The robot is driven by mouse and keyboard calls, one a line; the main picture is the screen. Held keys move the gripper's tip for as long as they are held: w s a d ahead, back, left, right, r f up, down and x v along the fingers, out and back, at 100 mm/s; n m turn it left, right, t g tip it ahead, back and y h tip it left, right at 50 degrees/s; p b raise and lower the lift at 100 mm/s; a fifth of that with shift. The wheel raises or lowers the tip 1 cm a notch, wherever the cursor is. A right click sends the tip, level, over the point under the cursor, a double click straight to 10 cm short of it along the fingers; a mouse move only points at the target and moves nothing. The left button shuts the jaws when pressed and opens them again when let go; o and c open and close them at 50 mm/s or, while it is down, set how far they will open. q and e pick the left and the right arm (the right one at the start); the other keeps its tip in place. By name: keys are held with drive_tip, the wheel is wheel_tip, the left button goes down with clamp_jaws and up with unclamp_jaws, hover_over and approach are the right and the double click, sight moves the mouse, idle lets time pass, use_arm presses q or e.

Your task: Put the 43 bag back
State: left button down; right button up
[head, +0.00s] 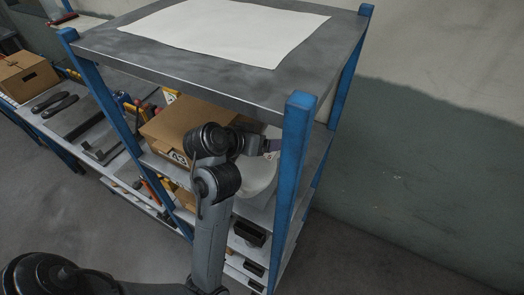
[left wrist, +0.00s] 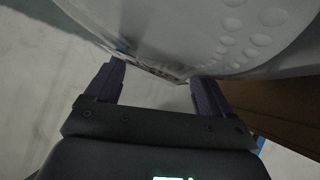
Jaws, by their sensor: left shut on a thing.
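A white bag (head: 259,178) sits in the blue-posted rack, partly hidden behind my left arm and a rack post. No number on it can be read. My left gripper (head: 272,146) is inside the rack, under its top shelf, at the bag's upper part. In the left wrist view the pale bag (left wrist: 205,35), with round bumps, fills the top. The dark fingers of my left gripper (left wrist: 157,72) stand on both sides of the bag's near edge, shut on it. My right gripper is in neither view.
The rack's grey top shelf (head: 225,75) carries a white sheet (head: 225,30). A cardboard box (head: 185,122) stands left of the bag and also shows in the left wrist view (left wrist: 270,110). Black bins (head: 249,233) are on lower shelves. A blue post (head: 292,150) stands close right of my arm.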

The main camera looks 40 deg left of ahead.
use_arm(q)
wheel_tip(320, 180, down, 3)
drive_tip(key=shift+r+b, duration=0.1)
drive_tip(key=shift+b, duration=0.9)
drive_tip(key=shift+r, duration=0.1)
drive_tip(key=shift+f, duration=0.2)
unclamp_jaws()
drive_tip(key=shift+r, duration=0.1)
